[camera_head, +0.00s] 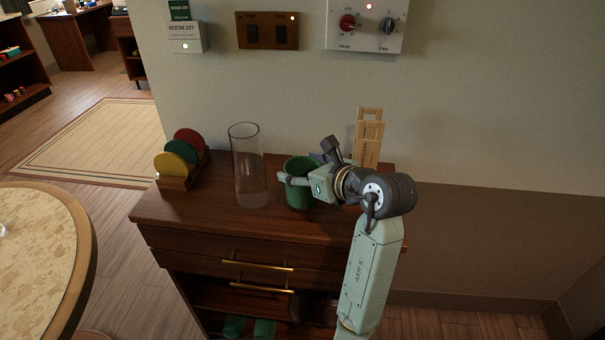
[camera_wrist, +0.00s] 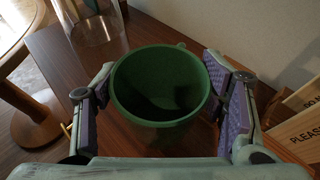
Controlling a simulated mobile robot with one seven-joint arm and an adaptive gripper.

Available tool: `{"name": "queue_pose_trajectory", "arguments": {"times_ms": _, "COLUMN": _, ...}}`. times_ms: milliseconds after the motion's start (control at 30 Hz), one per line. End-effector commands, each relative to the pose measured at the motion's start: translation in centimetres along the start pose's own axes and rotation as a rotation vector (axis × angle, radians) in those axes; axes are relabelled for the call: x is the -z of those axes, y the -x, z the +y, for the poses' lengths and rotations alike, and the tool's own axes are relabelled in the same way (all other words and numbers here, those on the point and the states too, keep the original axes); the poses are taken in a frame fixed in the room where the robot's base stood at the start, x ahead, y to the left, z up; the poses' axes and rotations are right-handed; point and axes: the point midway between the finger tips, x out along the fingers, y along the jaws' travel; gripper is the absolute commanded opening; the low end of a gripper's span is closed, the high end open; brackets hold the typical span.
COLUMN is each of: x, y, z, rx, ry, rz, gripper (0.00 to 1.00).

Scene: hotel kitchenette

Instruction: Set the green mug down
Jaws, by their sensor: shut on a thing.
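The green mug (camera_head: 299,184) is upright at the dresser top (camera_head: 215,218), just right of the tall clear glass vase. I cannot tell whether its base touches the wood. My gripper (camera_head: 303,172) is shut on the mug from the right. In the wrist view the mug (camera_wrist: 160,84) is between the two purple-padded fingers of my gripper (camera_wrist: 163,105), and its inside looks empty. A bit of its handle shows at the far rim in the wrist view.
The glass vase (camera_head: 248,168) stands close left of the mug. A coaster holder (camera_head: 182,178) with red, green and yellow coasters is farther left. Wooden signs (camera_head: 368,140) stand at the back right. The wall is right behind. Bare wood shows at the dresser's front left.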

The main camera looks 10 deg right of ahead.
Motion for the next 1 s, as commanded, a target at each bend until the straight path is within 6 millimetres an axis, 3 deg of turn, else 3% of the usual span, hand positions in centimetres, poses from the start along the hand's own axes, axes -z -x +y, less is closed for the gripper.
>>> {"name": "queue_pose_trajectory", "arguments": {"times_ms": 200, "x": 2.0, "y": -0.8, "z": 0.1, "rx": 0.001, "ry": -0.002, "rz": -0.001, "gripper": 0.06}}
{"name": "queue_pose_trajectory", "arguments": {"times_ms": 633, "x": 2.7, "y": -1.1, "z": 0.1, "rx": 0.001, "ry": 0.000, "rz": -0.002, "gripper": 0.06}}
{"name": "queue_pose_trajectory", "arguments": {"times_ms": 667, "x": 2.6, "y": -1.0, "z": 0.1, "rx": 0.001, "ry": -0.001, "rz": -0.001, "gripper": 0.67}}
{"name": "queue_pose_trajectory", "arguments": {"times_ms": 933, "x": 2.6, "y": -1.0, "z": 0.1, "rx": 0.001, "ry": -0.001, "rz": -0.001, "gripper": 0.85}}
{"name": "queue_pose_trajectory", "arguments": {"times_ms": 1000, "x": 2.6, "y": -1.0, "z": 0.1, "rx": 0.001, "ry": -0.001, "rz": -0.001, "gripper": 0.85}}
